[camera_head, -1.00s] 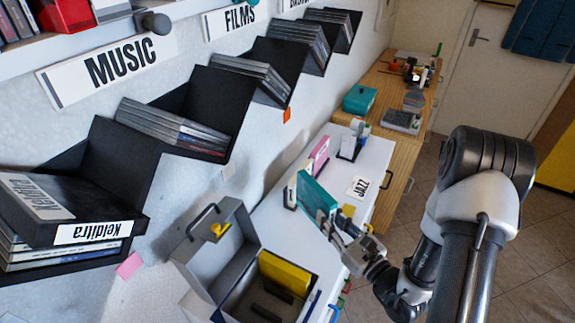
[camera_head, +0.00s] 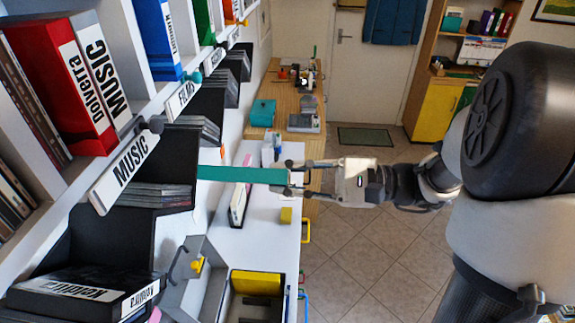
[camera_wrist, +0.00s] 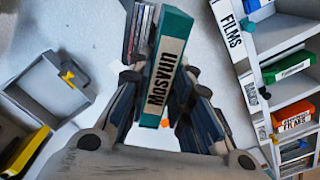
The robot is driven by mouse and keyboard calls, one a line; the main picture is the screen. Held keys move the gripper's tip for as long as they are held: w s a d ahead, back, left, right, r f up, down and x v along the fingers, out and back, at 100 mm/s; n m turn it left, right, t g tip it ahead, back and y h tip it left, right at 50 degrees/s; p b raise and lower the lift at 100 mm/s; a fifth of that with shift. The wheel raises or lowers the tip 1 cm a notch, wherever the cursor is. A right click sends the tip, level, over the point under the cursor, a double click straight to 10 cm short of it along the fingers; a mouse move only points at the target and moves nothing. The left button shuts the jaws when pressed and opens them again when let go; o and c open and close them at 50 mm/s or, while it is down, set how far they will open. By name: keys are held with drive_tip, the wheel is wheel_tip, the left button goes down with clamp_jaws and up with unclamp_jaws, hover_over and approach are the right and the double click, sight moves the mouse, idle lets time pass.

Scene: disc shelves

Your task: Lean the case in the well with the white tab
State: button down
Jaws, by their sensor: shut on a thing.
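My gripper (camera_head: 290,178) is shut on a teal case (camera_head: 240,174) and holds it above the white counter, pointing toward the wall. In the wrist view the teal case (camera_wrist: 176,28) stands between my fingers, and its pale label reads roughly "MOSVUN". Black sloped wells line the wall; a near one (camera_head: 172,232) holds several dark cases (camera_head: 155,195). In the wrist view a stack of cases (camera_wrist: 140,30) lies just left of the held case. An orange tab (camera_wrist: 165,123) shows below the case. I cannot clearly make out the white tab in the head view.
A shelf with a "MUSIC" sign (camera_head: 126,172) and binders (camera_head: 75,75) overhangs the wells. A wooden bench lies beyond.

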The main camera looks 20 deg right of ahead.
sight(243, 178)
idle(0.4)
drive_tip(key=shift+f+x, duration=0.1)
drive_tip(key=shift+x, duration=1.85)
drive_tip(key=shift+f+x, duration=0.15)
drive_tip(key=shift+x, duration=1.85)
drive_tip(key=shift+f+b+x, duration=0.2)
drive_tip(key=shift+b+x, duration=0.15)
drive_tip(key=shift+x, duration=3.4)
drive_tip(key=c, duration=1.4)
unclamp_jaws()
drive_tip(key=shift+o, duration=0.2)
drive_tip(key=shift+d, duration=0.1)
